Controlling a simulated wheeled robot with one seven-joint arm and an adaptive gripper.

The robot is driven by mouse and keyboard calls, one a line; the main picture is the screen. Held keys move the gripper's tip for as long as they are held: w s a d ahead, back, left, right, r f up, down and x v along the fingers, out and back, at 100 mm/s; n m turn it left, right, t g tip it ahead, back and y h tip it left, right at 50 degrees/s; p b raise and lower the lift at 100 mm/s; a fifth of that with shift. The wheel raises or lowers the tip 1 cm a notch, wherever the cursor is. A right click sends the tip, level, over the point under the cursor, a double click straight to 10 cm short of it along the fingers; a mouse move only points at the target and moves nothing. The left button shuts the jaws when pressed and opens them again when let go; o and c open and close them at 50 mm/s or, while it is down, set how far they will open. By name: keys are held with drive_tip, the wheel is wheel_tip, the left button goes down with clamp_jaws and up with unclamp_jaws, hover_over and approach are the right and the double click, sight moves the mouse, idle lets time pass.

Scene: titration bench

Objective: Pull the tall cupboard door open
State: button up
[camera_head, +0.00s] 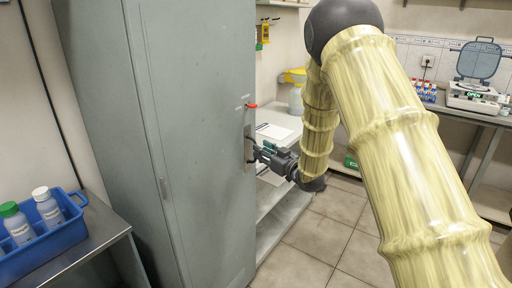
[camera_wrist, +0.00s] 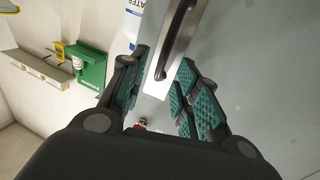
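The tall cupboard (camera_head: 95,100) is grey and stands at the left in the head view. Its door (camera_head: 200,110) looks shut, with a hinge at its left side. The door handle (camera_head: 247,147) is near the door's right edge. In the wrist view the handle (camera_wrist: 180,30) is a dark bar on a pale metal plate, and its near end reaches between my fingertips. My gripper (camera_head: 260,152) is at the handle in the head view. In the wrist view my gripper (camera_wrist: 164,60) is open, its teal pads apart on either side of the handle's end. Contact cannot be told.
A blue crate (camera_head: 45,250) with bottles stands on a metal table at the lower left. A bench (camera_head: 285,205) with papers is behind my gripper. A scale (camera_head: 473,98) sits on the right counter. Tiled floor (camera_head: 320,240) is clear in front of the cupboard's right side.

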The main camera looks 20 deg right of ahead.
drive_tip(key=shift+x, duration=2.2)
drive_tip(key=shift+c, duration=0.4)
clamp_jaws()
